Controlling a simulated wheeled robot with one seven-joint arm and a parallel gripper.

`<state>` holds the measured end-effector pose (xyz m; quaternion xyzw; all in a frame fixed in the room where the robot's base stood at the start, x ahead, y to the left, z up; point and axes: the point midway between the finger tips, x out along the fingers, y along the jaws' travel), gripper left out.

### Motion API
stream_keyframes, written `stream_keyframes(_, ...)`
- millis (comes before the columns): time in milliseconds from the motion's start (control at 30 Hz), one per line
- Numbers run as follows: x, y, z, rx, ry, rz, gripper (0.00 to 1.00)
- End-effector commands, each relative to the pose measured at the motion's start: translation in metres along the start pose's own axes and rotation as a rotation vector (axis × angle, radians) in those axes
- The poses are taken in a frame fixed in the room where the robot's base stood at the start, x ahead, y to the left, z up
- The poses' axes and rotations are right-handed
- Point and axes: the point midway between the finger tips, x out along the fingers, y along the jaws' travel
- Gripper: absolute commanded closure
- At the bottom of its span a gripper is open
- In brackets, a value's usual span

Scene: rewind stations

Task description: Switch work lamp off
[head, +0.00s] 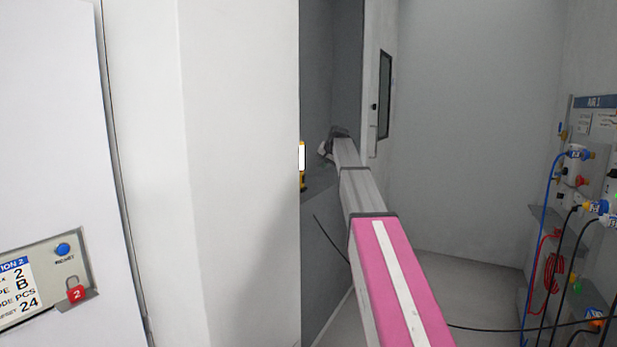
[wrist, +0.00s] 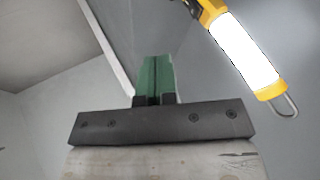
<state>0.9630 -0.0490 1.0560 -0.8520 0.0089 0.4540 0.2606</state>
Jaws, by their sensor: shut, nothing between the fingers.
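The work lamp (head: 302,157) is yellow with a bright white, glowing tube. In the head view it stands upright in a grey recess, its left side cut off by a white panel edge. In the wrist view the lamp (wrist: 244,52) appears tilted at the upper right, with a wire hook at its lower end. Its upper yellow part runs out of the frame, and I see no switch clearly. My gripper (wrist: 157,62) has green fingers that are shut and empty, to the left of the lamp and apart from it in the wrist view. In the head view my arm hides the fingertips.
A large white panel (head: 235,150) stands at the left, close to the recess. A station panel (head: 40,280) with a blue button and red padlock is at lower left. An air board (head: 597,150) with hoses and cables is at right. A black cable (head: 480,328) crosses the floor.

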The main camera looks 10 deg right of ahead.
Motion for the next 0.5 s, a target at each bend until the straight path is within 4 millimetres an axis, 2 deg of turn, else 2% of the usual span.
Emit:
stream_keyframes(333, 0.0, -0.001, -0.001, 0.001, 0.001, -0.001, 1.0)
stream_keyframes(500, 0.01, -0.001, -0.001, 0.0, -0.001, 0.0, 1.0)
